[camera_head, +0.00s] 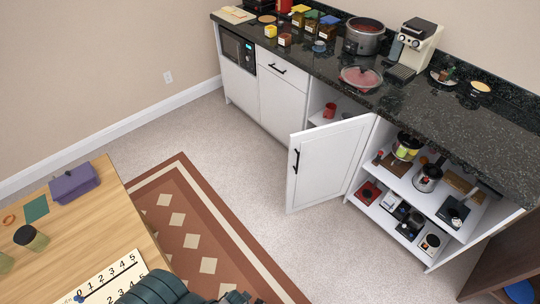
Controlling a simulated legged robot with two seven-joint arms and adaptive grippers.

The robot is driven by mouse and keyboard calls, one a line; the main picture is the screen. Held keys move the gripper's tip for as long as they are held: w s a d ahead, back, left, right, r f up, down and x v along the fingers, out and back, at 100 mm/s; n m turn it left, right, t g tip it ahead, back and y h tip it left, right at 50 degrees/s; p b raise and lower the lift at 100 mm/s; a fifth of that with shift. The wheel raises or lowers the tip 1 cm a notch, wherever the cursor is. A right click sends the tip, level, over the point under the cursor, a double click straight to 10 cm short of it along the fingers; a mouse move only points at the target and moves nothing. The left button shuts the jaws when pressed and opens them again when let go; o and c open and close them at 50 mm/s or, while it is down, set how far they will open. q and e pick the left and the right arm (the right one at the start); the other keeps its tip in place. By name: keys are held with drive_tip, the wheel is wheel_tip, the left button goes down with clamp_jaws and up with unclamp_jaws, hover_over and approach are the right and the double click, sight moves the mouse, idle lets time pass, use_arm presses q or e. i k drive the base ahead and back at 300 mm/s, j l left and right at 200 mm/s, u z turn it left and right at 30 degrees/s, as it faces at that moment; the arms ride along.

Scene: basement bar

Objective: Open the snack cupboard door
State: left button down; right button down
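A white cupboard door (330,165) with a black bar handle (296,160) stands swung out from the counter front. Its handle edge is at the left and its other edge meets the cabinet at the right. Behind it, part of the cupboard inside shows, with a red mug (329,110) on a shelf; the rest is hidden by the door. I cannot tell whether this is the snack cupboard. My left gripper (235,297) is cut off at the bottom edge, well apart from the door, and its fingers are unclear. My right gripper is out of view.
Open shelves (410,185) with several appliances stand right of the door. The dark counter (450,120) above holds a coffee machine (414,45) and pots. A wooden table (90,235) is at the lower left. Carpet and a patterned rug (200,230) lie clear before the cupboards.

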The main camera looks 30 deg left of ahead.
sight(323, 160)
drive_tip(key=i+j+u, duration=0.1)
drive_tip(key=i+u, duration=0.5)
drive_tip(key=u, duration=0.15)
drive_tip(key=i+l+u, duration=0.1)
drive_tip(key=i+u, duration=0.15)
drive_tip(key=u, duration=0.15)
drive_tip(key=i+j+u, duration=0.15)
drive_tip(key=i+u, duration=0.95)
drive_tip(key=i+z, duration=0.1)
drive_tip(key=i, duration=0.7)
drive_tip(key=i+j, duration=0.2)
drive_tip(key=i, duration=0.65)
drive_tip(key=z, duration=0.4)
drive_tip(key=i+z, duration=0.15)
drive_tip(key=z, duration=0.7)
drive_tip(key=i+j+z, duration=0.1)
drive_tip(key=z, duration=0.35)
drive_tip(key=j+z, duration=0.1)
drive_tip(key=z, duration=0.3)
